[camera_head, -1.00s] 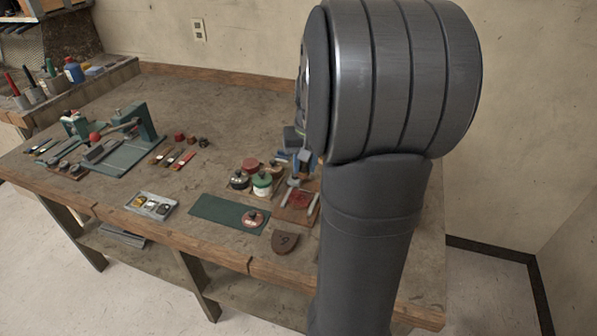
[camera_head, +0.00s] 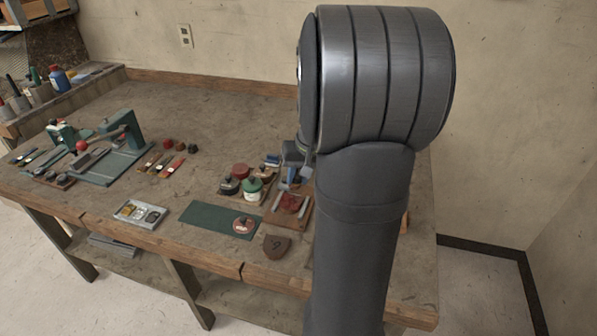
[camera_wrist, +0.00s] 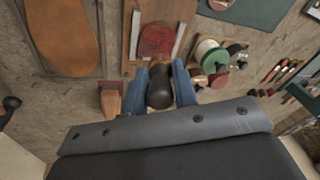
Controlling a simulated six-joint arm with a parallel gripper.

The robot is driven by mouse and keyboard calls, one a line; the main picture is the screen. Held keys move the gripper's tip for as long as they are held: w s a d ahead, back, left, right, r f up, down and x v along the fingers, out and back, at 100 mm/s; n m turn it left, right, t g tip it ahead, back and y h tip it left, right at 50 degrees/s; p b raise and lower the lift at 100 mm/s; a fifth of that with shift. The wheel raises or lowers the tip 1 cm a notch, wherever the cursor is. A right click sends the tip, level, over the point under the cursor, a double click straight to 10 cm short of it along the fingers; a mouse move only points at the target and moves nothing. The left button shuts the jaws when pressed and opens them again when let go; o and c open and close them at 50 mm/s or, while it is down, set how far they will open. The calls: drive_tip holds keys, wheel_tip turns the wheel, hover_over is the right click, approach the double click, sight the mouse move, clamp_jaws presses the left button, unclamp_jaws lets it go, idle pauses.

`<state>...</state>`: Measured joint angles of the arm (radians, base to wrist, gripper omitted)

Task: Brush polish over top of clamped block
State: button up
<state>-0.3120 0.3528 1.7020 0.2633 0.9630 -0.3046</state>
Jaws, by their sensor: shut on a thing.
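A red-topped block (camera_wrist: 157,42) sits between two pale clamp bars on a wooden board (camera_wrist: 137,15) in the wrist view. In the head view the block (camera_head: 290,203) shows just left of my arm. My gripper (camera_wrist: 160,88) has blue fingers shut on a dark, rounded handle (camera_wrist: 160,95), which appears to be the brush. The handle lies just below the block in the wrist picture. Its bristle end is hidden, so I cannot tell whether it touches the block. In the head view my gripper (camera_head: 294,174) is partly hidden by my arm, close to the block.
A green-and-white jar (camera_wrist: 208,53) and dark and red tins (camera_head: 230,186) stand left of the board in the head view. A green mat (camera_head: 205,217) with a round tin (camera_head: 244,225) and a brown heel piece (camera_head: 277,246) lie near the front edge. An orange sole (camera_wrist: 62,35) lies beside the board.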

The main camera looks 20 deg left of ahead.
drive_tip(key=shift+r, duration=0.35)
drive_tip(key=shift+f, duration=3.7)
drive_tip(key=shift+w+f, duration=0.25)
drive_tip(key=shift+f, duration=0.05)
drive_tip(key=shift+w+d, duration=0.15)
drive_tip(key=shift+w, duration=1.65)
drive_tip(key=s, duration=0.4)
drive_tip(key=shift+r, duration=4.05)
drive_tip(key=shift+f, duration=0.4)
